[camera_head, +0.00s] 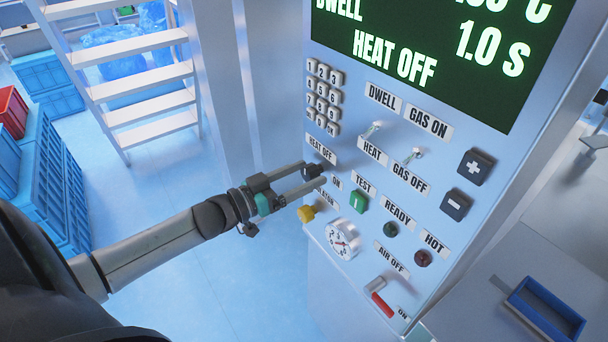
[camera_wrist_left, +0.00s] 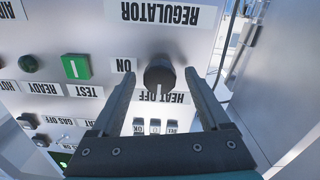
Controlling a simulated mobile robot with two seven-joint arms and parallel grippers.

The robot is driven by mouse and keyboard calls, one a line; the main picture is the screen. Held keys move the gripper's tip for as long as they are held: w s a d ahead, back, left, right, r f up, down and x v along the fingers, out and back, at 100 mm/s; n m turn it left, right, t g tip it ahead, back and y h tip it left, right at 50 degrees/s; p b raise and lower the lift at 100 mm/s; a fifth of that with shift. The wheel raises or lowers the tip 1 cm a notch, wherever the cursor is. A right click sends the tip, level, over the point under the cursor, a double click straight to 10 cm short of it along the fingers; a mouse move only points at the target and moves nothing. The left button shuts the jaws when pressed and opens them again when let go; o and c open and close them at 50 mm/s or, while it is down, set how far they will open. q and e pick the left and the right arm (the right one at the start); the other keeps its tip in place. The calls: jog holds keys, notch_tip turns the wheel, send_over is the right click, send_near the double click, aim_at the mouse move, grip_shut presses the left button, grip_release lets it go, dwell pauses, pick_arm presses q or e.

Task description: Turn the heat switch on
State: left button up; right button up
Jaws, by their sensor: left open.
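The heat switch is a black rotary knob (camera_wrist_left: 159,76) on the light panel, between the "HEAT OFF" label (camera_wrist_left: 162,97) and the "ON" label (camera_wrist_left: 123,65). Its pale mark points toward "HEAT OFF" in the left wrist view. My left gripper (camera_head: 314,174) is open, with its fingertips on either side of the knob. In the left wrist view the fingers (camera_wrist_left: 160,76) straddle the knob; whether they touch it I cannot tell. The display (camera_head: 430,50) reads "HEAT OFF". My right gripper is not in view.
Close to the knob are a keypad (camera_head: 323,97), a green test button (camera_head: 359,202), a yellow knob (camera_head: 306,213) and a round dial gauge (camera_head: 342,239). A red-handled air lever (camera_head: 381,304) is lower down. A blue tray (camera_head: 545,312) lies at the right.

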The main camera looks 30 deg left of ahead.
pick_arm(q)
jog(key=shift+w+d, duration=0.1)
grip_shut()
dwell(0.7)
